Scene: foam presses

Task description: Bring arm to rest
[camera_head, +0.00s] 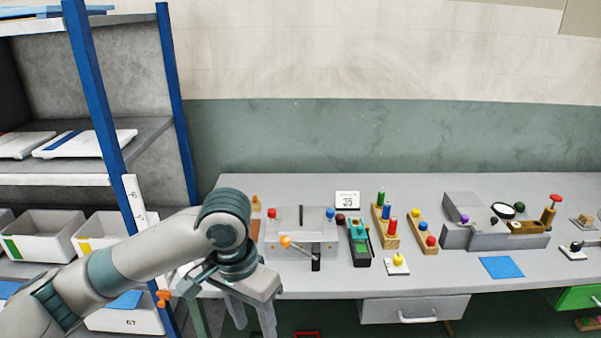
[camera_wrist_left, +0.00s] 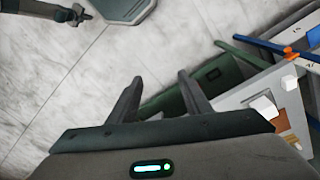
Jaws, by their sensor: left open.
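My left arm comes in from the left in the head view, and its gripper (camera_head: 254,318) points down in front of the table's left front edge. The fingers are apart with nothing between them. In the left wrist view the two fingers of the same gripper (camera_wrist_left: 160,92) are spread over the tiled floor (camera_wrist_left: 80,95) and a green panel. The grip is empty. My right gripper shows in neither view.
A grey table (camera_head: 390,283) holds a press-like box (camera_head: 300,232), peg blocks (camera_head: 385,226) and a grey machine (camera_head: 490,235). A blue-framed shelf (camera_head: 92,95) with white bins (camera_head: 45,232) stands left, close to my arm. Floor shows below the gripper.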

